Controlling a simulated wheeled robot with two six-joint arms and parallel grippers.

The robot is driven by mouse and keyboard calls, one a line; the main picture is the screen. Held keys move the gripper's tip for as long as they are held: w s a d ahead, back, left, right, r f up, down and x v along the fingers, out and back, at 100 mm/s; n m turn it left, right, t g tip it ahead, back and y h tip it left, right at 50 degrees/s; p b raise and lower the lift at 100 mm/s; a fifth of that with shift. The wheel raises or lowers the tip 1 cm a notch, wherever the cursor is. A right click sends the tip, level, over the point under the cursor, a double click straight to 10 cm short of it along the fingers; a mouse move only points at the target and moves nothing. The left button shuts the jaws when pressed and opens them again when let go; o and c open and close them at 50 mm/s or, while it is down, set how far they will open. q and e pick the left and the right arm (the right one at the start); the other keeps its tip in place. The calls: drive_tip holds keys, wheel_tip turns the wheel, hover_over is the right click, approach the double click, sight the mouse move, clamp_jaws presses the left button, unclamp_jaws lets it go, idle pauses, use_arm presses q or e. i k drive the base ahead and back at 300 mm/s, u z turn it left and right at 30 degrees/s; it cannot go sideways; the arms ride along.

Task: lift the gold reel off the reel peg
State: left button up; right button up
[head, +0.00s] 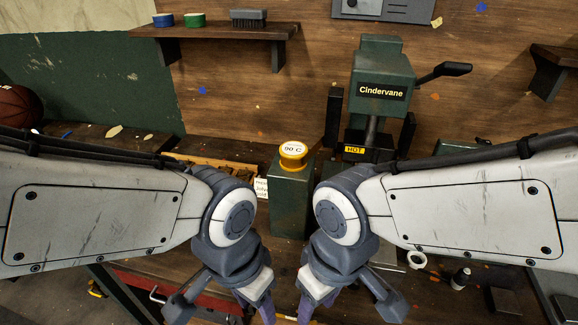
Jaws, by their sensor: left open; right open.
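A round gold-yellow piece (293,154) with a white top reading "90 C" sits on a green post (290,203) in the middle of the head view. I cannot tell whether it is the gold reel or a dial. No other clear gold reel or reel peg shows. My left gripper (266,307) is open, low in the picture, in front of the post and apart from it. My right gripper (309,305) is open beside it, also touching nothing that I can see. The fingertips are close to or past the bottom edge.
A green press (381,85) marked "Cindervane", with a black lever and a HOT label, stands behind right of the post. A wooden tray (212,167) lies to the left. A white ring (417,260) and dark bottle (460,278) are on the bench at right. A shelf (215,31) hangs above.

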sight(294, 154)
drive_tip(key=k, duration=0.35)
drive_tip(key=z, duration=0.7)
drive_tip(key=i, duration=0.75)
drive_tip(key=u, duration=1.4)
